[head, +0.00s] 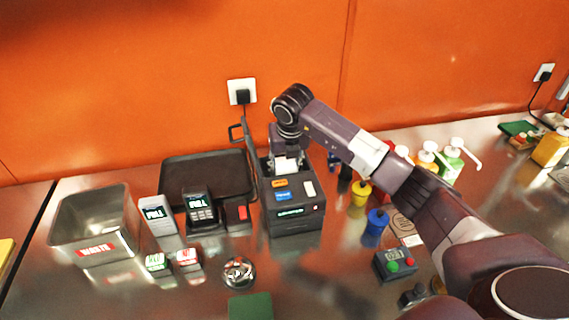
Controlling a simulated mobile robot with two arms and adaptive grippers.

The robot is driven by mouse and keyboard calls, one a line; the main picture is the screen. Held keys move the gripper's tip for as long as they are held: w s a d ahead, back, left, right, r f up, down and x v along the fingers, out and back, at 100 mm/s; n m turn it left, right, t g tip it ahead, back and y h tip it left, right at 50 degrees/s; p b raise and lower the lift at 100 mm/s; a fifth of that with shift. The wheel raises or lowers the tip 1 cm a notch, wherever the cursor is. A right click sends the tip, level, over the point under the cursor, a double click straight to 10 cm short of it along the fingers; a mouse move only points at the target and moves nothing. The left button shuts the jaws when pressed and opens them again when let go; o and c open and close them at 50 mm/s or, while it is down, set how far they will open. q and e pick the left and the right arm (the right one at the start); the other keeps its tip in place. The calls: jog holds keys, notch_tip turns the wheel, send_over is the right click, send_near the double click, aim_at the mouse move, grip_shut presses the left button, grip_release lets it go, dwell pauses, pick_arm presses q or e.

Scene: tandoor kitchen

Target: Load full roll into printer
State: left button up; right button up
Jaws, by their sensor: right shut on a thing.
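The black printer (295,212) stands on the steel counter with its lid (248,140) raised at the back left. My right gripper (287,158) points down into the open top of the printer. It is shut on a white paper roll (286,166), of which only a small part shows between the fingers. The roll is at the printer's opening; I cannot tell whether it touches the bottom of the bay. My left gripper is not in view.
A steel bin marked waste (97,222), a dark tray (208,172) and card terminals (200,211) stand left of the printer. Bottles (376,222) and a small button box (394,264) stand to the right, under my right arm. A wall socket (242,92) is behind.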

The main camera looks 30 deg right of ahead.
aim_at(285, 160)
jog(key=shift+f+b, duration=0.3)
jog(key=shift+f, duration=0.35)
jog(key=o, duration=1.3)
jog(key=shift+c, duration=0.2)
jog(key=shift+r, duration=0.15)
jog(key=shift+r+p, duration=2.6)
jog(key=shift+r, duration=1.8)
jog(key=shift+f, duration=0.1)
